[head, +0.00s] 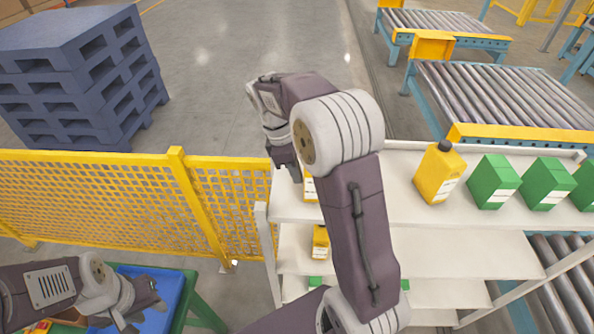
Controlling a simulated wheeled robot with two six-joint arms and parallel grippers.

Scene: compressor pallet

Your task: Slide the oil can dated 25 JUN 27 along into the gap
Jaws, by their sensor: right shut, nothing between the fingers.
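A yellow oil can (439,172) with a dark cap and white label stands on the white rack's top shelf (400,205), right of my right arm. A second yellow can (310,188) on that shelf is mostly hidden behind the arm. A third yellow can (320,238) stands on the shelf below. The label dates are too small to read. My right gripper (288,172) points down at the top shelf's left end, shut and empty, just left of the second can. My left gripper (143,309) is low at left, over a blue bin; its jaw opening is unclear.
Green boxes (493,182) stand on the top shelf right of the yellow can, with bare shelf between the arm and that can. A yellow mesh fence (110,200) runs left of the rack. Blue pallets (75,75) and roller conveyors (500,95) are behind.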

